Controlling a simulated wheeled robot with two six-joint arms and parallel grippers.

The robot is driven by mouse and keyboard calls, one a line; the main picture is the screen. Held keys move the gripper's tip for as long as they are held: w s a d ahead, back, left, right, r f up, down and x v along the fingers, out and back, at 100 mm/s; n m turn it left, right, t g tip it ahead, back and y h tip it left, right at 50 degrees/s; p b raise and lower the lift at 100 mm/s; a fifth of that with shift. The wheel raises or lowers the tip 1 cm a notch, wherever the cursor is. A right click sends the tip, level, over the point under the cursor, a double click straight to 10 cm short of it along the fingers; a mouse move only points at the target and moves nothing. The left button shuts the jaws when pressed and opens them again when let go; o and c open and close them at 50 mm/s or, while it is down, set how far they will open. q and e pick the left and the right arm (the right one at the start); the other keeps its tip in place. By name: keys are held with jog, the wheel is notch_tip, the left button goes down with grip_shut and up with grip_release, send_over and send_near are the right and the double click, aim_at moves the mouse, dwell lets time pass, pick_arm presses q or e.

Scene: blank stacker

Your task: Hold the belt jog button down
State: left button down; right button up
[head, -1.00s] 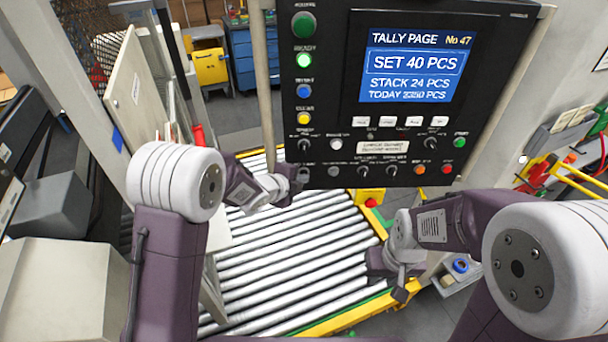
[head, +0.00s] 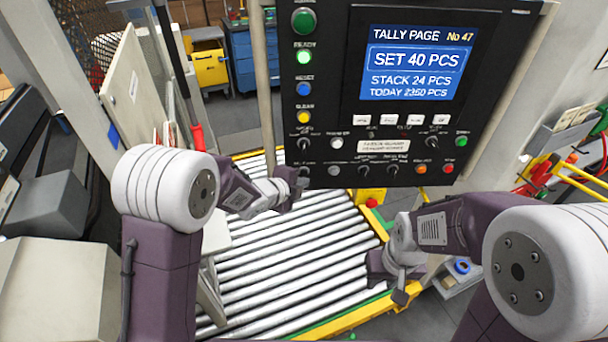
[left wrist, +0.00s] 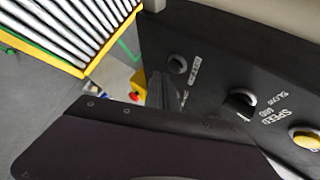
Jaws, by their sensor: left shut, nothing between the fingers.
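The black control panel (head: 330,110) fills the upper middle of the head view. Its labels are too small to read, so I cannot name the belt jog button for certain. A dark round button with a pale ring (left wrist: 178,63) shows in the left wrist view, beyond the SPEED knob (left wrist: 240,103). My left gripper (head: 301,184) is shut and empty at the panel's lower left corner. In the left wrist view its fingertips (left wrist: 166,92) are close beside that button; contact cannot be told. My right gripper (head: 402,288) hangs low, right of the rollers, its jaws unclear.
A roller conveyor (head: 290,250) with a yellow edge lies below the panel. A yellow box with a red button (head: 371,200) stands under the panel. The yellow button (left wrist: 306,138) is on the panel's left column. A beige post (head: 262,90) stands left of the panel.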

pick_arm(q)
jog(key=s+b, duration=0.2)
jog(key=s, duration=0.3)
jog(key=shift+d+b, duration=0.1)
jog(key=shift+b, duration=0.3)
